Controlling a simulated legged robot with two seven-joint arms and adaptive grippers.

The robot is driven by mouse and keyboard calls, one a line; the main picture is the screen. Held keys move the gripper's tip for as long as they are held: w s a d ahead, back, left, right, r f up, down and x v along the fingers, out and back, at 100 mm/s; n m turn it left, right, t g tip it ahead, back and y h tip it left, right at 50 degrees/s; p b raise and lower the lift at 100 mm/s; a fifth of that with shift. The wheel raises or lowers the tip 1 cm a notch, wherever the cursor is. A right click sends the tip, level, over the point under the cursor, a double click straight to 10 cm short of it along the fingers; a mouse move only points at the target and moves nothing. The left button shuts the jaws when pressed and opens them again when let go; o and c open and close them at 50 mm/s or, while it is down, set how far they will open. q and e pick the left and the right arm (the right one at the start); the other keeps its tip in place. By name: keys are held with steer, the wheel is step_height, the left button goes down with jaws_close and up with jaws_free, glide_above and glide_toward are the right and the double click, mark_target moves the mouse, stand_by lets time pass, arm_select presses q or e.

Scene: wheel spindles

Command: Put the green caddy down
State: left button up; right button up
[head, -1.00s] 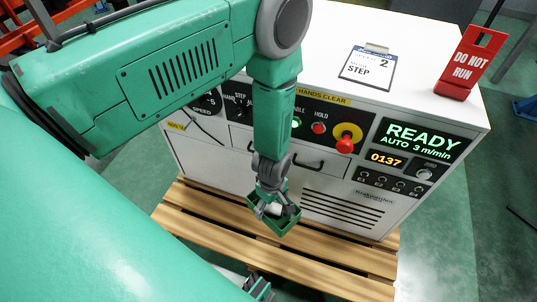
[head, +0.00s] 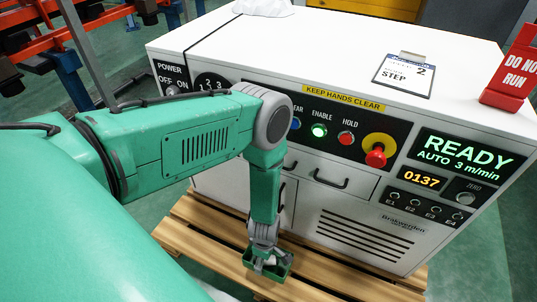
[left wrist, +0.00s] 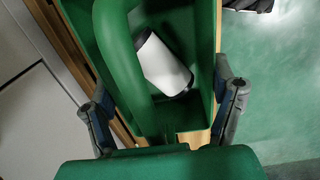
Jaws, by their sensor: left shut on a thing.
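The green caddy (head: 282,269) hangs low at my left gripper (head: 264,250), in front of the white machine and over the wooden pallet. In the left wrist view the open-topped caddy (left wrist: 206,50) shows its thick curved green handle (left wrist: 119,60). A white cylinder (left wrist: 164,64) with a dark end lies inside it. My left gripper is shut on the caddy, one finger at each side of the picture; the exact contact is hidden. I cannot tell whether the caddy's underside touches the slats. My right gripper is not in view.
The white machine (head: 300,200) with its control panel stands close behind the caddy. The slatted pallet (head: 335,268) runs along its front. A clipboard card (head: 404,75) and a red sign (head: 512,70) are on top. Green floor is open at the right.

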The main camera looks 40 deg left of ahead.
arm_select(q)
step_height(320, 180, down, 5)
steer(key=shift+r+b, duration=0.15)
steer(key=shift+b, duration=0.9)
steer(key=shift+r, duration=0.1)
steer(key=o, duration=1.5)
